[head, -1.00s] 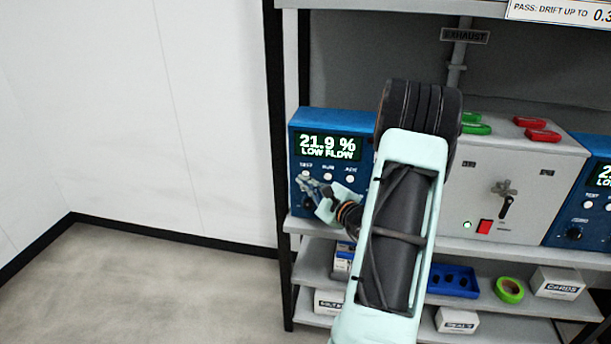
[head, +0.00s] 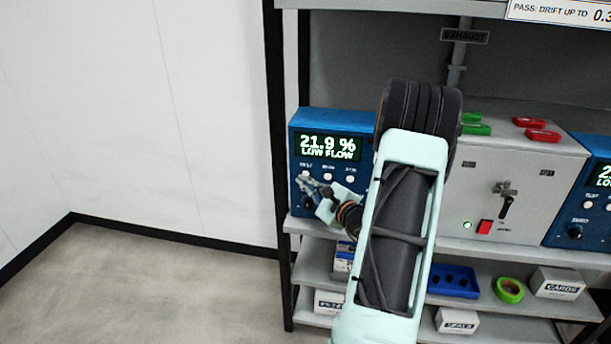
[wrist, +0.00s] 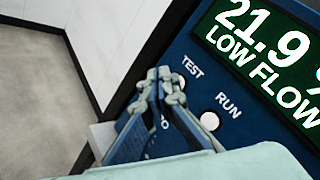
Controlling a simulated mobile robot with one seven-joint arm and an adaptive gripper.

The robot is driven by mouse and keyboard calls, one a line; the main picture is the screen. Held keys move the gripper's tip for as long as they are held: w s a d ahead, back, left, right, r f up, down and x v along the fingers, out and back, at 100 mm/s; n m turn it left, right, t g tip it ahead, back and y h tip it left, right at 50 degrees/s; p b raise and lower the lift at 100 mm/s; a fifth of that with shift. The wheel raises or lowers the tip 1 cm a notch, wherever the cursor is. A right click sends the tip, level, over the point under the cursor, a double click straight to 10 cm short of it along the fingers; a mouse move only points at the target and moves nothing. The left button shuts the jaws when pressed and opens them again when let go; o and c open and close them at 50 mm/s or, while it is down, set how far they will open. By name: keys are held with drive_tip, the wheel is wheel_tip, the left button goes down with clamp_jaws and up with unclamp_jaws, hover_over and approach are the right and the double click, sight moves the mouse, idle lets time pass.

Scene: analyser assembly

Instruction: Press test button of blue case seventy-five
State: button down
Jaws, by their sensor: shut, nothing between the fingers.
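The blue case (head: 340,117) stands on the shelf at the left, its display reading 21.9 % LOW FLOW. The case also fills much of the wrist view (wrist: 184,48). I cannot read a case number. The white test button (head: 306,174) is under the TEST label. In the wrist view the test button (wrist: 178,80) is partly hidden behind the fingertips. My gripper (head: 303,180) is shut and empty, its tips right at the test button. In the wrist view the gripper tips (wrist: 160,76) overlap it; I cannot tell whether they touch.
The run button (wrist: 210,121) is close to the right of the gripper. A grey unit (head: 520,165) with a lever and red switch stands to the right, then another blue case (head: 590,150).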

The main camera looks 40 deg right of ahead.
drive_tip(key=shift+w+d, duration=0.1)
drive_tip(key=shift+w+d+b, duration=0.2)
drive_tip(key=shift+d+b, duration=0.05)
drive_tip(key=shift+b, duration=0.15)
drive_tip(key=shift+w+d, duration=0.25)
drive_tip(key=shift+d, duration=0.05)
idle(0.7)
drive_tip(key=shift+b, duration=0.3)
drive_tip(key=shift+s+a+b, duration=0.3)
drive_tip(key=shift+s+a, duration=0.25)
drive_tip(key=shift+a, duration=0.05)
drive_tip(key=shift+a, duration=0.1)
drive_tip(key=s+a, duration=0.1)
drive_tip(key=a, duration=0.1)
drive_tip(key=s+a+b, duration=0.1)
drive_tip(key=s, duration=0.1)
drive_tip(key=shift+s+a, duration=0.15)
drive_tip(key=shift+a, duration=0.2)
idle(0.7)
